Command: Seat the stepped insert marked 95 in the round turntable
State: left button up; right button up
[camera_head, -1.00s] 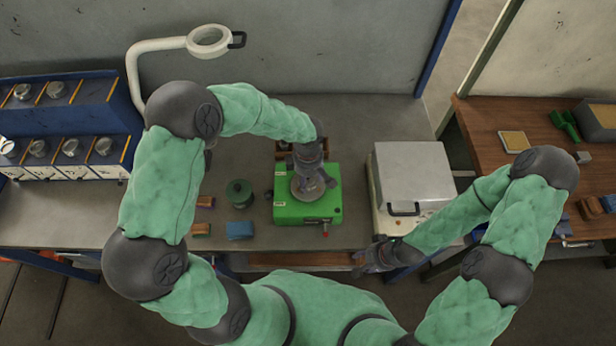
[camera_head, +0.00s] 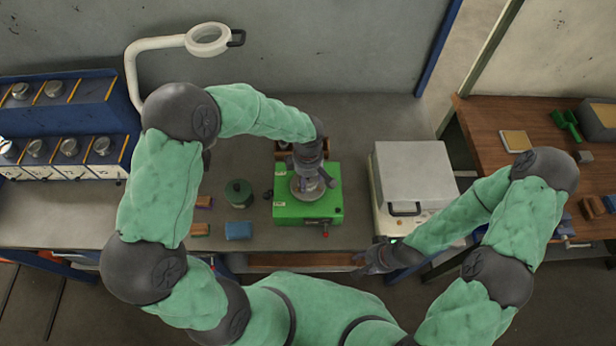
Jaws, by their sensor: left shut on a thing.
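A green box (camera_head: 290,212) stands on the grey bench, with a round grey turntable (camera_head: 318,195) on its top. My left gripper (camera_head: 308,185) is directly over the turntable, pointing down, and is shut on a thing. That thing is mostly hidden under the gripper and wrist, so its mark and whether it sits in the turntable cannot be seen. My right gripper (camera_head: 370,258) is empty-looking at the bench's front edge, low beside the white-and-grey box; its fingers are too small to read.
A white box with a grey lid (camera_head: 412,175) stands right of the green box. A green round pot (camera_head: 239,193), a blue block (camera_head: 238,230) and small brown blocks lie to its left. A magnifier lamp (camera_head: 208,39) arches behind. A wooden table (camera_head: 500,120) is at right.

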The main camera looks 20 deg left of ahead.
aim_at(308, 179)
pick_arm(q)
jog(key=shift+w+f+b, duration=0.1)
jog(key=shift+f+b, duration=0.25)
jog(key=shift+b, duration=0.05)
jog(key=o, duration=1.4)
jog(key=shift+r+p, duration=2.7)
jog(key=shift+r, duration=2.8)
